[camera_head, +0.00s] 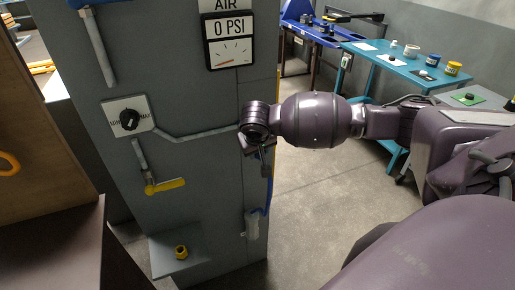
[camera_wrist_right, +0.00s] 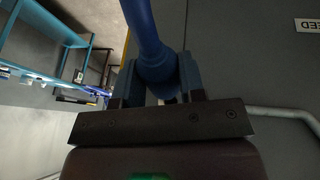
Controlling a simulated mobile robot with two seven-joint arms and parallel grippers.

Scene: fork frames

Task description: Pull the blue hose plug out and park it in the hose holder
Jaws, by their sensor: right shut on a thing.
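My right gripper (camera_head: 260,147) is at the right edge of the grey panel, small and partly hidden by its own wrist in the head view. In the right wrist view the two fingers (camera_wrist_right: 159,82) are shut on the blue hose plug (camera_wrist_right: 156,62), with the blue hose (camera_wrist_right: 140,20) running away from it. In the head view the blue hose (camera_head: 268,190) hangs below the gripper along the panel edge. I cannot tell whether the plug is seated in a socket. A light grey fitting (camera_head: 252,225) is low on the panel edge; I cannot tell if it is the hose holder. My left gripper is not in view.
The grey panel (camera_head: 205,110) carries a gauge reading 0 PSI (camera_head: 229,40), a black knob (camera_head: 129,119), a yellow-handled valve (camera_head: 165,186) and a low shelf with a yellow piece (camera_head: 181,252). Teal tables (camera_head: 395,62) stand at the back right. Open floor (camera_head: 320,200) lies right of the panel.

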